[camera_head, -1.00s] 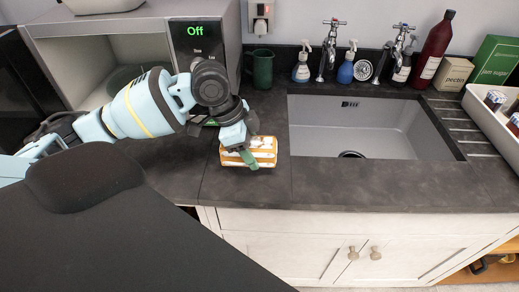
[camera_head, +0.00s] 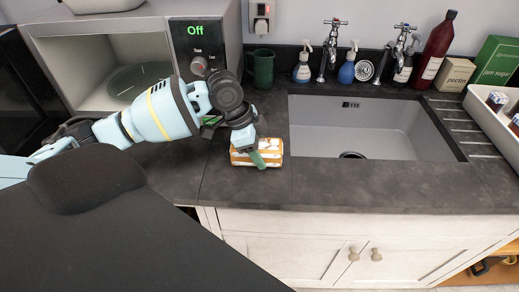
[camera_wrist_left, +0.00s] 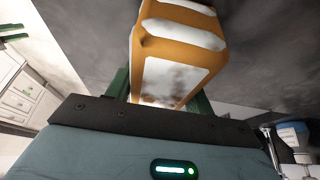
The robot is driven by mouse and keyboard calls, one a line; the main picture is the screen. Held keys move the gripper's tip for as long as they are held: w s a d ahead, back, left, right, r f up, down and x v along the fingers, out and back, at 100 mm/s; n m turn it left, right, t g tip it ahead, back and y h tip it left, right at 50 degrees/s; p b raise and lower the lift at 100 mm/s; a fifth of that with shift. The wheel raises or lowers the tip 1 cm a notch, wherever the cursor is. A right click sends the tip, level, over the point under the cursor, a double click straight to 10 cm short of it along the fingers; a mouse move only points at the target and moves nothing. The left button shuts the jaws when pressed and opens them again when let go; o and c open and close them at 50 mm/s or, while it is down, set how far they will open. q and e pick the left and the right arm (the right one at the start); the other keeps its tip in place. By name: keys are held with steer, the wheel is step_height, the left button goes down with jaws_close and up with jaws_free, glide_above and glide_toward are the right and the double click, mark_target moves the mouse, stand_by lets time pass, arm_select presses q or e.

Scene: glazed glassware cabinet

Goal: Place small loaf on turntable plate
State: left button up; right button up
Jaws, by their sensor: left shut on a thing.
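The small loaf (camera_head: 243,157) is orange-brown with white patches. It is at the countertop just left of the sink in the head view. My left gripper (camera_head: 257,158) is shut on it from above, with a green finger across its near side. In the left wrist view the loaf (camera_wrist_left: 180,55) stands between the green fingers. I cannot tell whether it touches the counter. The turntable plate (camera_head: 139,82) is a dark disc inside the open microwave (camera_head: 98,55) at upper left, partly hidden by my left arm. My right gripper is not in view.
The sink (camera_head: 365,125) lies right of the loaf. A green mug (camera_head: 262,68) stands behind it beside the microwave. Soap bottles (camera_head: 303,68) and taps line the back. A white tray (camera_head: 490,118) is at far right. The counter in front is clear.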

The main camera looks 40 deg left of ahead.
arm_select(q)
steer(key=o, duration=1.2)
steer(key=shift+f, duration=0.1)
steer(key=shift+c, duration=0.2)
steer(key=p+v, duration=0.1)
steer(key=v, duration=1)
steer(key=shift+d, duration=0.15)
steer(key=shift+o, duration=0.5)
steer(key=shift+s+a+r, duration=0.15)
steer(key=shift+a+r, duration=0.1)
steer(key=shift+r, duration=0.4)
